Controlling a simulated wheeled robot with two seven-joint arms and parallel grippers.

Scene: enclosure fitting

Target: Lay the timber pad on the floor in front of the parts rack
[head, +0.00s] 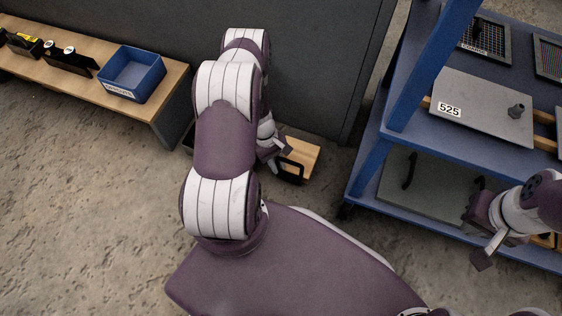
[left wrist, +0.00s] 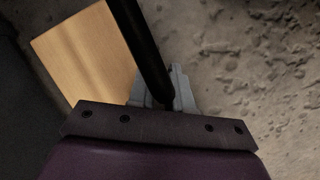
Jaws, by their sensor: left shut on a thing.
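The timber pad (head: 304,152) is a light wooden block with a black bar handle (head: 291,171). It is at or just above the floor beside the dark grey panel, left of the blue parts rack (head: 372,160); I cannot tell if it touches the floor. My left gripper (head: 277,156) is shut on the handle. In the left wrist view the grey fingers (left wrist: 166,92) close around the black bar, with the pad (left wrist: 85,50) to the left. My left arm hides part of the pad's surroundings. My right gripper (head: 483,240) hangs empty before the rack's lower shelf; its finger gap is unclear.
The rack holds a grey plate marked 525 (head: 484,106) and mesh panels (head: 486,38); a greenish panel (head: 425,188) lies on its lower shelf. A wooden bench (head: 172,103) with a blue bin (head: 132,74) stands at left. Concrete floor (head: 80,200) at left is clear.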

